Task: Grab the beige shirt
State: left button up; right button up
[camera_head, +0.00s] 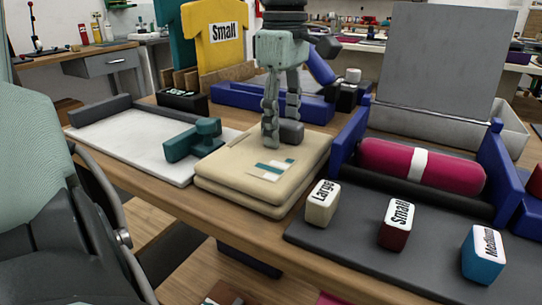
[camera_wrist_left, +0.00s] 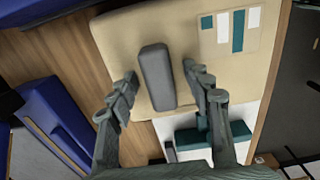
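The beige shirt (camera_head: 240,175) lies folded in a flat stack of two beige layers on the wooden table, with a teal and white stripe print on top. In the left wrist view the beige shirt (camera_wrist_left: 120,35) fills the upper middle. A grey block (camera_head: 291,131) rests on its far part. My left gripper (camera_head: 280,132) comes down from above over that far part. In the left wrist view my left gripper (camera_wrist_left: 160,78) is open, its fingers apart on either side of the grey block (camera_wrist_left: 156,77). I cannot tell whether the fingertips touch the shirt. My right gripper is not in view.
A white board (camera_head: 130,140) with a teal tool (camera_head: 192,142) lies left of the shirt. Right are a dark mat (camera_head: 350,250) with Large, Small and Medium blocks and a magenta roll (camera_head: 385,160) in a blue holder. A blue tray (camera_head: 240,97) stands behind.

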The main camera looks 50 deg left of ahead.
pick_arm(q)
grip_shut()
